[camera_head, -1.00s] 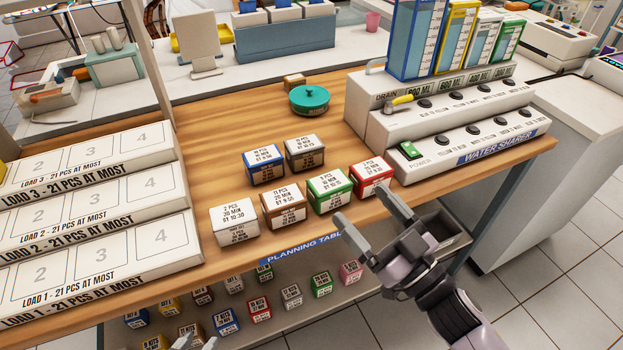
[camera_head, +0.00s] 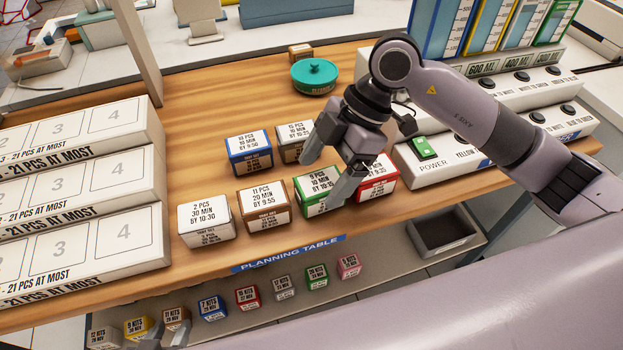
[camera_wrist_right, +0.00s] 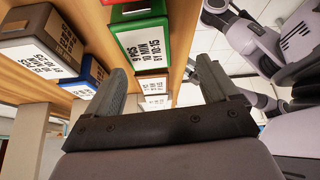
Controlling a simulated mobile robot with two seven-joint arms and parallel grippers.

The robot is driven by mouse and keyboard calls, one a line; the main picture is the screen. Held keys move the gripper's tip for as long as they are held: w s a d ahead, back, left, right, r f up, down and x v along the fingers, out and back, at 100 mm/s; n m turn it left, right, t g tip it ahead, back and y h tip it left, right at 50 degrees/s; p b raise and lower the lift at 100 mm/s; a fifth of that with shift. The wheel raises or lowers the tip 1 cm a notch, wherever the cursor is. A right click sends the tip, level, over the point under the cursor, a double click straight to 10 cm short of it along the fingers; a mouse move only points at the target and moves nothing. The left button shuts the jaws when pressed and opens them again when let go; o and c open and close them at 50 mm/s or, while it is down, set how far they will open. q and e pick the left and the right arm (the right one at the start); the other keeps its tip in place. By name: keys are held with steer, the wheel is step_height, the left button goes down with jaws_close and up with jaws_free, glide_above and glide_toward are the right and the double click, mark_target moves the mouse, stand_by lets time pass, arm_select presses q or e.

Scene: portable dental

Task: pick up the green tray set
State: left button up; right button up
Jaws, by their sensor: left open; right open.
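The green tray set (camera_head: 311,207) is a small green box with a white label, standing on the wooden planning table between a brown box (camera_head: 248,221) and a red box (camera_head: 383,187). My right gripper (camera_head: 322,178) is open over it, with one finger in front of the green box and hiding part of it. In the right wrist view the green box (camera_wrist_right: 178,35) is beyond the two spread fingers (camera_wrist_right: 160,83), with nothing between them. The fingertips of my left gripper (camera_head: 165,335) just show at the bottom left edge, open and empty.
Blue (camera_head: 233,157) and dark brown (camera_head: 288,148) boxes stand behind, and a white box (camera_head: 190,236) to the left. A teal lidded dish (camera_head: 314,77) sits further back. The water sharer (camera_head: 425,168) is at the right. Smaller kit boxes (camera_head: 213,307) line the lower shelf.

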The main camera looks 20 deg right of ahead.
mark_target(322, 181)
steer(key=shift+w+d+m+h, duration=0.3)
steer(key=shift+w+d+h, duration=0.2)
steer(key=shift+w+d, duration=0.2)
steer(key=x, duration=0.7)
steer(key=shift+w+d, duration=0.15)
steer(key=c, duration=1.2)
